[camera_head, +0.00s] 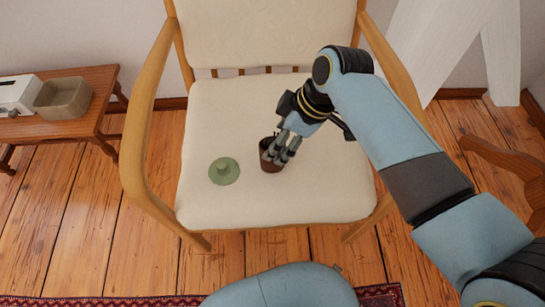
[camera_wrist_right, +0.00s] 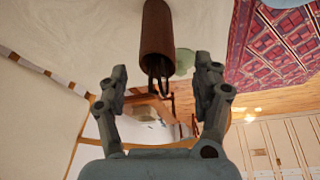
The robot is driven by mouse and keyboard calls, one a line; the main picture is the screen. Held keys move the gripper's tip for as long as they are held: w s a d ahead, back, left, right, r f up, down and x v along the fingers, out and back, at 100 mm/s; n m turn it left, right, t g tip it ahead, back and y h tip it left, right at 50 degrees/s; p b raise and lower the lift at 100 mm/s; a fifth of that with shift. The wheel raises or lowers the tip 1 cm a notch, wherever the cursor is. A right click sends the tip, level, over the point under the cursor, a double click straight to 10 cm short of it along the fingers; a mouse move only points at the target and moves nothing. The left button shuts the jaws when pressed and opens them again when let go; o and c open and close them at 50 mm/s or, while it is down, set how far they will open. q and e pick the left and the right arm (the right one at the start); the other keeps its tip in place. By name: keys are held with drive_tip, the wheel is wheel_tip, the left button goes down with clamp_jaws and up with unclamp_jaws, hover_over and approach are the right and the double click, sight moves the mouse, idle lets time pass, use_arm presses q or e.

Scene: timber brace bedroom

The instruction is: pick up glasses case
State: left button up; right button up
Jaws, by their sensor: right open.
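The glasses case appears to be the brown, tube-like holder (camera_head: 270,163) on the cream chair seat, right of the green disc-like object. It also shows in the right wrist view (camera_wrist_right: 157,30), with dark thin loops sticking out of its open end. My right gripper (camera_head: 284,155) is at the holder, its fingers partly covering it in the head view. In the right wrist view the gripper (camera_wrist_right: 160,75) is open, with the holder in line with the gap between the fingers. I cannot tell whether they touch. My left gripper is not in view.
The green round object (camera_head: 224,171) lies on the seat (camera_head: 300,205), left of the holder. Wooden armrests (camera_head: 143,120) flank the seat. A low wooden table (camera_head: 80,128) with a stone-like bowl (camera_head: 63,103) stands at the left.

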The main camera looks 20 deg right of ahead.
drive_tip(key=b+x, duration=0.2)
drive_tip(key=x, duration=0.3)
drive_tip(key=shift+w, duration=0.15)
drive_tip(key=c, duration=1.3)
drive_tip(key=shift+o, duration=0.2)
drive_tip(key=shift+r, duration=0.1)
